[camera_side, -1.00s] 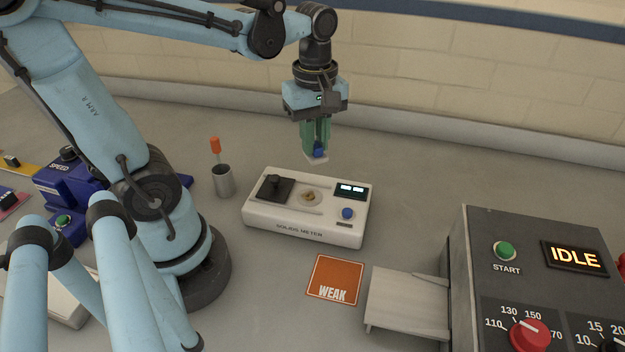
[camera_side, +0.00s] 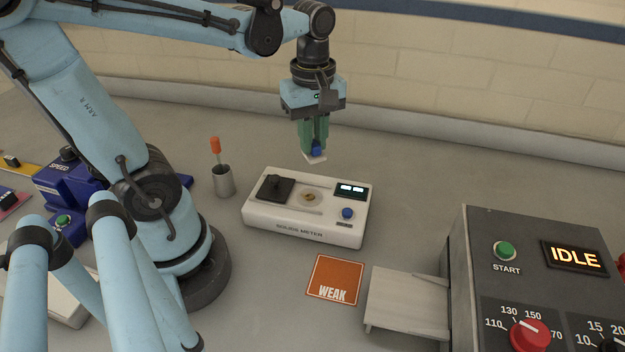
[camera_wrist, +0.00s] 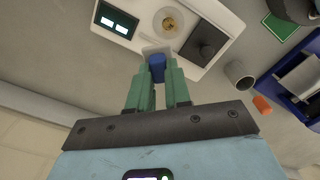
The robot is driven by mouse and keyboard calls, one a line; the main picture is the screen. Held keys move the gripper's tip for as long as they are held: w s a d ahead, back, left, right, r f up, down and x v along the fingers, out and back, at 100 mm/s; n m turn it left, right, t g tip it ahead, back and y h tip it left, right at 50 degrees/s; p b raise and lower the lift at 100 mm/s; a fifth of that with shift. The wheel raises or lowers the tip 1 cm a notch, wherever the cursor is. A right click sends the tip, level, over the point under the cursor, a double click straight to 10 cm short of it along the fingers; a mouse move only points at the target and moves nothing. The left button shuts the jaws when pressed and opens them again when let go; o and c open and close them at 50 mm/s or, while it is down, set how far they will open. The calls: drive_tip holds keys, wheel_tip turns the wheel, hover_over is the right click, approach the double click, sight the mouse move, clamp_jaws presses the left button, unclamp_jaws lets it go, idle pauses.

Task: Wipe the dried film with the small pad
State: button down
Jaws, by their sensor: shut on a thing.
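My gripper (camera_side: 315,146) has green fingers and is shut on the blue grip of the small white pad (camera_side: 315,159), held in the air above the back edge of the white solids meter (camera_side: 290,232). In the wrist view the pad (camera_wrist: 155,48) sits between the fingertips, its blue grip toward me. The dried film (camera_side: 308,197) is a brownish patch on the round plate in the middle of the meter; it also shows in the wrist view (camera_wrist: 169,23). The pad is apart from the film.
The meter carries a black block (camera_side: 275,187), a lit display (camera_side: 351,190) and a blue button (camera_side: 347,213). A metal cup (camera_side: 223,181) with an orange-handled tool stands left. An orange WEAK card (camera_side: 335,279) lies in front. The dryer (camera_side: 475,260) reads IDLE at right.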

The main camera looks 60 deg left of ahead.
sight(313, 186)
drive_tip(key=shift+f, duration=3.6)
drive_tip(key=shift+s+d+f, duration=0.15)
drive_tip(key=shift+s+d, duration=0.35)
drive_tip(key=shift+s+d+f, duration=0.15)
drive_tip(key=shift+s+d, duration=0.35)
drive_tip(key=shift+s+d+r, duration=0.1)
drive_tip(key=shift+s+d, duration=0.15)
drive_tip(key=shift+d, duration=0.05)
drive_tip(key=shift+s+d, duration=0.75)
drive_tip(key=shift+s, duration=0.05)
drive_tip(key=w+a, duration=0.2)
drive_tip(key=w, duration=0.1)
drive_tip(key=shift+a, duration=0.4)
drive_tip(key=shift+w+a, duration=0.5)
drive_tip(key=shift+a, duration=0.1)
drive_tip(key=shift+w+a+r, duration=0.1)
drive_tip(key=shift+r, duration=4)
